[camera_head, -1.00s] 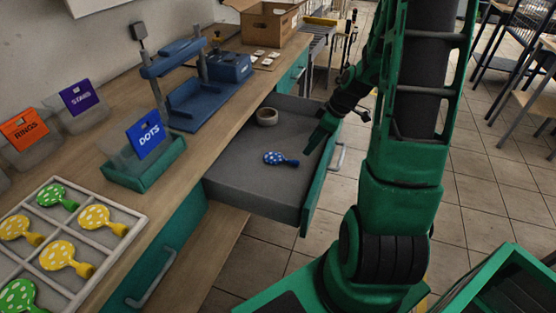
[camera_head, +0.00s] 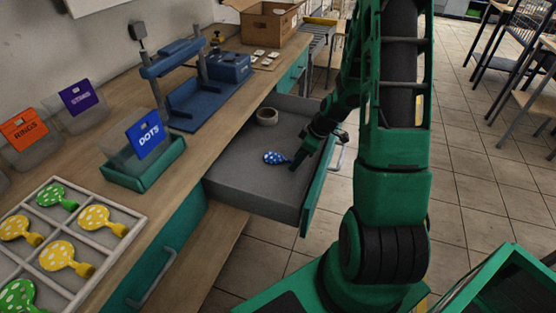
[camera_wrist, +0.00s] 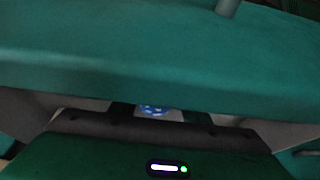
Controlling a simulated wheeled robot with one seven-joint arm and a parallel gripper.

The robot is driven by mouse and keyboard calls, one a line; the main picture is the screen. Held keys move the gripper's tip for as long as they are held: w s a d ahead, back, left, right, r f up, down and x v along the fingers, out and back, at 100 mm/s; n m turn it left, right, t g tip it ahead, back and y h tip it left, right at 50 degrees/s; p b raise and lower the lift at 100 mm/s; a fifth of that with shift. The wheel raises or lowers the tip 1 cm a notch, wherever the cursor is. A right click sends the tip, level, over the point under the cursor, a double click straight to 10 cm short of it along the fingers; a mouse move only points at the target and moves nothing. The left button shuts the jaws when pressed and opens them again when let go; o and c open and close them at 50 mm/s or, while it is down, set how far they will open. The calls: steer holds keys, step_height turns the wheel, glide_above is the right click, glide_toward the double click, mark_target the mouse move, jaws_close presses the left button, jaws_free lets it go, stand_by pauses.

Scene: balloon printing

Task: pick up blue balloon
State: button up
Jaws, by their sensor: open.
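The blue balloon (camera_head: 273,158) with white dots lies flat in the open grey drawer (camera_head: 245,180), its neck pointing right. My gripper (camera_head: 298,160) is low over the drawer at the balloon's neck end, just inside the drawer's front panel. In the wrist view a small part of the blue balloon (camera_wrist: 153,109) shows between the dark fingers of my gripper (camera_wrist: 156,113); the rest is hidden. The jaws are open, and I cannot tell whether they touch the balloon.
The teal drawer front (camera_head: 315,188) is close to my gripper and fills much of the wrist view (camera_wrist: 160,65). A roll of tape (camera_head: 267,116) lies at the drawer's back. A tray (camera_head: 125,213) of green and yellow balloons and a blue press (camera_head: 195,100) stand on the counter.

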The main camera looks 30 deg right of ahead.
steer(key=c, duration=0.9)
